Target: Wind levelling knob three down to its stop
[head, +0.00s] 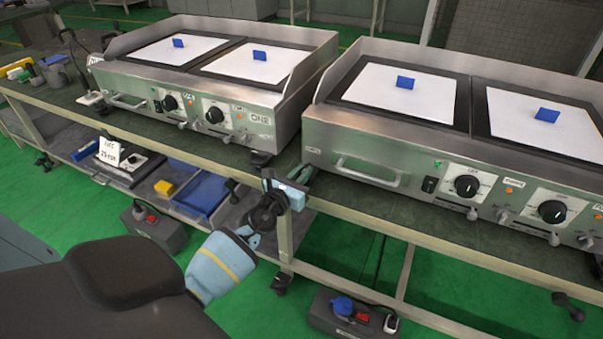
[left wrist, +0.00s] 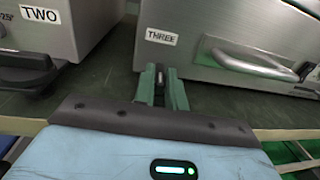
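Griddle three (head: 345,135) stands on the bench at the right of the head view. Its THREE label (left wrist: 161,37) shows on the front face in the left wrist view. My left gripper (left wrist: 160,90) reaches over the bench edge to the lower left front corner of this griddle, just below the label. It also shows in the head view (head: 300,173). Its green fingers are close together, with a narrow dark piece between them, which looks like levelling knob three (left wrist: 159,73). The fingers hide most of the knob, so its height is unclear. My right gripper is out of view.
The neighbouring griddle (head: 222,85) stands to the left, with a TWO label (left wrist: 40,14) and a black levelling knob (left wrist: 28,74) at its near corner. A front handle (left wrist: 250,62) sticks out right of my fingers. A gap separates the griddles.

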